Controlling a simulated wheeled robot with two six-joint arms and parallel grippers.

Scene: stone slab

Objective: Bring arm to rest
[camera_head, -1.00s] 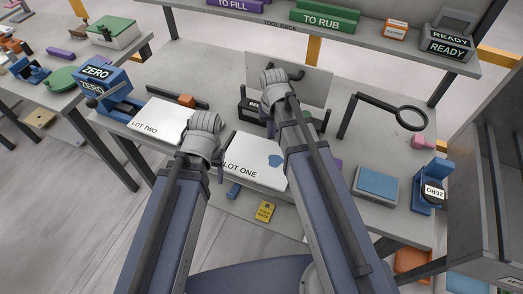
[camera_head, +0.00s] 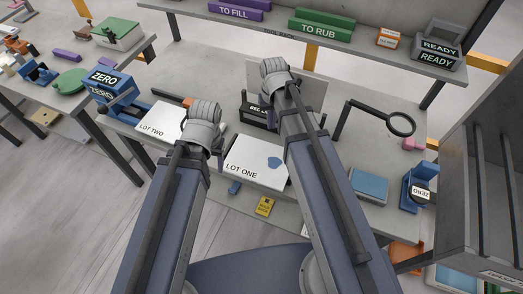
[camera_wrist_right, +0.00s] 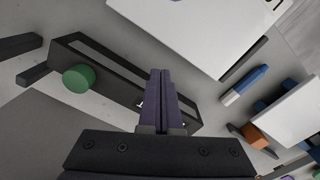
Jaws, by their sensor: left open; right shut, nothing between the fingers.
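In the head view both my arms reach forward over the grey bench. My left gripper (camera_head: 219,158) is at the near side of the bench, between the LOT TWO sheet (camera_head: 150,128) and the LOT ONE sheet (camera_head: 240,172); its fingers are mostly hidden behind my wrist. My right wrist is further back, over a black box (camera_head: 254,112), and hides its gripper there. In the right wrist view my right gripper (camera_wrist_right: 160,76) has its two dark fingers together with nothing between them, above a black frame with a green knob (camera_wrist_right: 78,78).
A blue pad (camera_head: 370,185), a blue clamp-like device (camera_head: 419,185) and a ring on a stand (camera_head: 401,124) are on the right. A ZERO block (camera_head: 104,84) stands at left. A tool rack shelf (camera_head: 275,30) runs behind. A grey cabinet (camera_head: 480,185) is close on the right.

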